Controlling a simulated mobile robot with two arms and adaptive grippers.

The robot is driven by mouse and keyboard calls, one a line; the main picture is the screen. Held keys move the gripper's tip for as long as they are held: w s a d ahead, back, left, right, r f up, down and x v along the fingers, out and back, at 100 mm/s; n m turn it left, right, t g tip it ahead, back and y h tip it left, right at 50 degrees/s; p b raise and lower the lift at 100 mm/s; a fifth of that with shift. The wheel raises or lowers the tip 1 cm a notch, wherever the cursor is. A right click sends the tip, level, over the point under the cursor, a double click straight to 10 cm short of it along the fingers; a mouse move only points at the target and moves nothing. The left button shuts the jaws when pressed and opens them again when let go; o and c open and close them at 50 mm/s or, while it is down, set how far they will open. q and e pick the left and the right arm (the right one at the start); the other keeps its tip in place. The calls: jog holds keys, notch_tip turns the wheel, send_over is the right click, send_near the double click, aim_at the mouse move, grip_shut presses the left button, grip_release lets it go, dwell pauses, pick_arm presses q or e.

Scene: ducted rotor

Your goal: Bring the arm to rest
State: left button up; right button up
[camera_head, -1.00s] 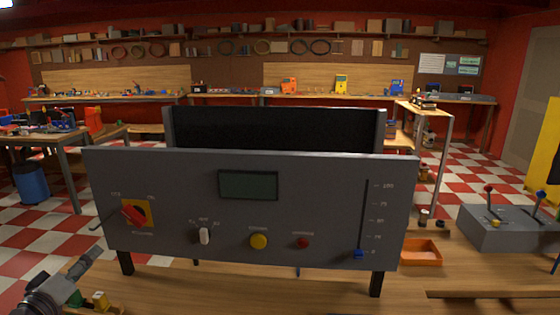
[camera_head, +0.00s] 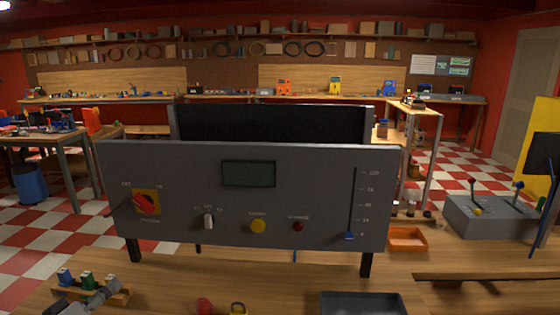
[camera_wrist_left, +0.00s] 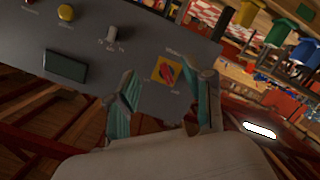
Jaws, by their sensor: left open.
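The grey control panel (camera_head: 245,195) stands upright on the wooden bench, with a dark display (camera_head: 248,174), a red rotary switch (camera_head: 146,203) on a yellow plate, a white toggle, a yellow button, a red button and a blue slider (camera_head: 349,237) low in its slot. The panel and rotary switch (camera_wrist_left: 166,72) show beyond the fingers. My right gripper is out of view.
The wooden rack (camera_head: 122,298) with blue and green pieces stands close to my left gripper. A red piece (camera_head: 204,306), a yellow padlock-like piece (camera_head: 239,309) and a dark tray (camera_head: 362,303) lie along the front. An orange tray (camera_head: 407,238) and grey lever box (camera_head: 490,216) are at right.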

pick_arm(q)
jog(key=s+d+f+m+g, duration=0.6)
jog(key=s+d+f+g, duration=0.1)
jog(key=s+d+f, duration=0.75)
jog(key=s+d+f+m+g+y, duration=0.1)
jog(key=s+d+f+g, duration=0.15)
jog(key=s, duration=0.55)
jog(key=s+d+f+m+g+y, duration=0.1)
jog(key=s+g, duration=0.2)
jog(key=s, duration=0.5)
notch_tip(320, 180, down, 28)
jog(key=s+g, duration=0.1)
jog(key=s, duration=0.2)
jog(key=s+a+f+g, duration=0.1)
jog(key=s+a+f, duration=0.1)
jog(key=s+f, duration=1.2)
jog(key=shift+s+a+f+m+y, duration=0.15)
jog(key=shift+s+a+m+y, duration=0.15)
jog(key=shift+s, duration=0.3)
